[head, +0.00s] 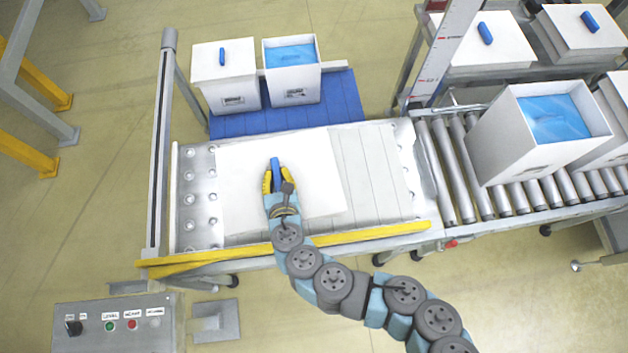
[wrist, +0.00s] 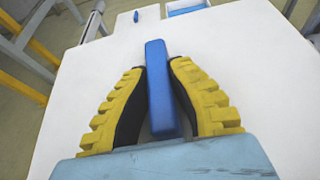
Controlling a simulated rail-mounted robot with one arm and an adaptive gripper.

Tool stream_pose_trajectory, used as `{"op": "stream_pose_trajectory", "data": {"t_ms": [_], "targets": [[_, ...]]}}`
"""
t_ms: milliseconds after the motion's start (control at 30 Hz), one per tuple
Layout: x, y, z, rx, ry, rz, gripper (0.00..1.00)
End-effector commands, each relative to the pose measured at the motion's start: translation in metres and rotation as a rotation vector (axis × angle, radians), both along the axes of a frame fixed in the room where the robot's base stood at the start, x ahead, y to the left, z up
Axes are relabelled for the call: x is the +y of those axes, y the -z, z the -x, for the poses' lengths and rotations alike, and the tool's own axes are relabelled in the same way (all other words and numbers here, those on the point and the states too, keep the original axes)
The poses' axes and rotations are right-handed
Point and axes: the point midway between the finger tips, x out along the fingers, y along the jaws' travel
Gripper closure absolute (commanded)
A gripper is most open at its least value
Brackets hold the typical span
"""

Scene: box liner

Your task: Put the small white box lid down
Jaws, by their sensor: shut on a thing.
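The small white box lid (head: 315,165) is a flat white panel with a blue handle (head: 275,165). It is at the middle work table, over the table's left and centre part. My gripper (head: 278,178) is shut on the blue handle from the front side. In the wrist view, the yellow fingers of my gripper (wrist: 160,95) stand on both sides of the handle (wrist: 160,85), and the white lid (wrist: 240,50) fills most of the picture. I cannot tell whether the lid touches the table or hangs just above it.
Behind the table, a blue platform (head: 345,112) bears a lidded white box (head: 225,80) and an open box with blue liner (head: 292,75). A roller conveyor (head: 455,165) at right carries another lined box (head: 500,140). Lids with blue handles (head: 485,33) lie at upper right. A control panel (head: 115,325) is at lower left.

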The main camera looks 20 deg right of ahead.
Motion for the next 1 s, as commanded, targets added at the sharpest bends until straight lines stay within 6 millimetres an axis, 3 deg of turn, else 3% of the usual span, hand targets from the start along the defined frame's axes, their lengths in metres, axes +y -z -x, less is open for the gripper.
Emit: {"op": "stream_pose_trajectory", "data": {"t_ms": [33, 200, 533, 1000], "targets": [[-0.003, 0.02, 0.001, -0.001, 0.012, -0.001, 1.0], [-0.013, 0.041, 0.004, 0.001, 0.045, -0.002, 1.0], [-0.028, 0.055, 0.003, 0.002, 0.072, 0.001, 1.0], [-0.106, 0.091, -0.022, 0.001, 0.074, 0.002, 1.0]]}}
